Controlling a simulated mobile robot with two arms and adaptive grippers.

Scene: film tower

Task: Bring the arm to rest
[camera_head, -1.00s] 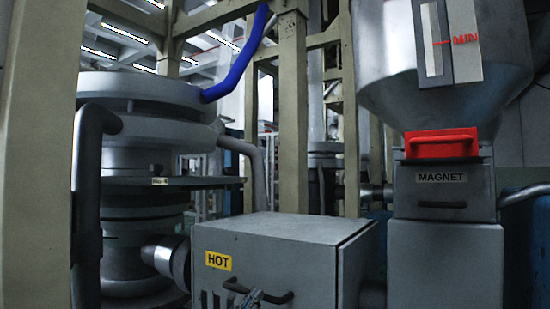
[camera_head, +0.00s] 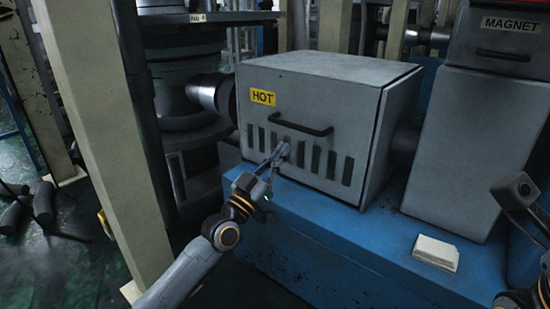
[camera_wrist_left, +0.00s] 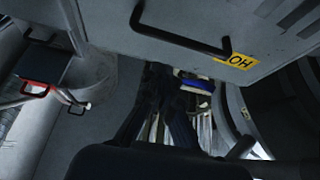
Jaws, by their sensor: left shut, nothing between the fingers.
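My left gripper (camera_head: 280,152) is in front of the grey box with the yellow HOT label, just below its dark handle (camera_head: 298,128). It is shut with nothing between its fingers. I cannot tell whether its tips touch the slotted front. In the left wrist view, the handle (camera_wrist_left: 178,38) and the HOT label (camera_wrist_left: 236,61) show close by, at the top. The dark fingers there are hard to make out. A part of my right arm shows at the right edge of the head view; its gripper is out of view.
The grey box (camera_head: 320,70) stands on a blue base (camera_head: 330,238). A white stack of cards (camera_head: 436,252) lies on this base to the right. A beige post (camera_head: 95,130) stands left of my left arm. The grey MAGNET housing (camera_head: 475,140) stands at the right.

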